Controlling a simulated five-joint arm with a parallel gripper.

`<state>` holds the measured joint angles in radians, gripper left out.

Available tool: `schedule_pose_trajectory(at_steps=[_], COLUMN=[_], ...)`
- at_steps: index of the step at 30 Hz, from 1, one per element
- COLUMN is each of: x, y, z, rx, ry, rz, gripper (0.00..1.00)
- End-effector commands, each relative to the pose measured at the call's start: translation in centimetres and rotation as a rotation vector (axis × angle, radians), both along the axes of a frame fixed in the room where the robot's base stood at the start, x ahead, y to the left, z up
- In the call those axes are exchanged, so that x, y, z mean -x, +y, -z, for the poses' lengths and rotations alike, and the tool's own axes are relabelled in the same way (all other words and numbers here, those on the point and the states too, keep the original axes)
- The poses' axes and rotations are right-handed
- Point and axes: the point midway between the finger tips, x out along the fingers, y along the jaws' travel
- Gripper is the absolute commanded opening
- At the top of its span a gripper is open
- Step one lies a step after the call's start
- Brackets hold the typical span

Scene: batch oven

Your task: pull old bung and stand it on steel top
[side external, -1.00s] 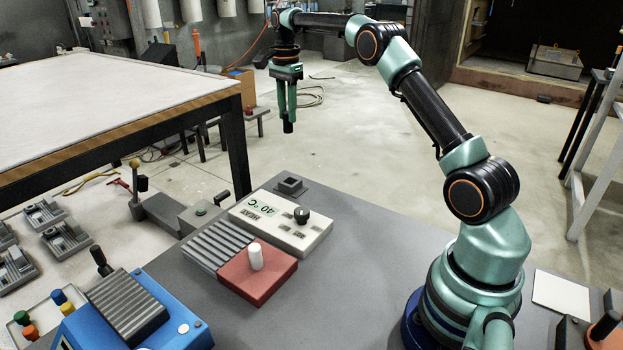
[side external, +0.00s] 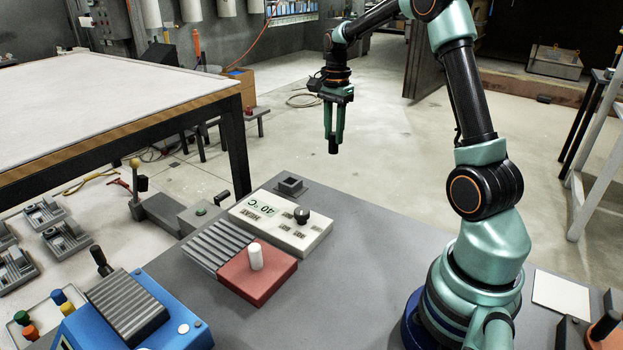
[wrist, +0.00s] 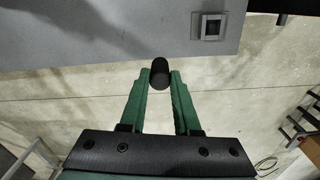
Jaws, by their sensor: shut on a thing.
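My gripper (side external: 334,136) is shut on a small black cylinder, the old bung (side external: 333,150), which hangs upright from the fingertips. In the side view it shows against the pale floor, up and right of the bench. In the wrist view the bung (wrist: 160,73) sits between the two green fingers, with pale floor behind it. The grey top (side external: 345,245), which looks like the steel top, carries the control box and the red block. It also shows along the upper left of the wrist view (wrist: 90,35). Nothing stands under the bung in the wrist view.
A grey square socket (side external: 290,186) is at the top's far corner. Nearby are a white heat panel (side external: 280,224) with a black knob, a ribbed grey plate (side external: 217,245) and a red block (side external: 257,274) holding a white peg (side external: 255,256). The top right of these is clear.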

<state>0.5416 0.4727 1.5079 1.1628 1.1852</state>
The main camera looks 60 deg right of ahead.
Motion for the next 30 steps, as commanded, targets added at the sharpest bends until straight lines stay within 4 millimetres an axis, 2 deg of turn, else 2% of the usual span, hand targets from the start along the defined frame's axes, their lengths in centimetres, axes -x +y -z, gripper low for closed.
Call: schedule_pose_trajectory(at_steps=[1, 9, 15, 21, 30], x=[1.3, 7.8, 11.5, 13.2, 13.4], y=[0.0, 1.1, 2.3, 2.9, 3.0], z=[0.5, 3.4, 5.1, 5.9, 6.0], rx=[0.000, 0.000, 0.000, -0.001, -0.001], ry=[0.001, 0.000, 0.000, 0.000, 0.001], rz=[0.003, 0.002, 0.002, 0.000, 0.000], gripper=[0.00, 0.00, 0.00, 0.00, 0.00])
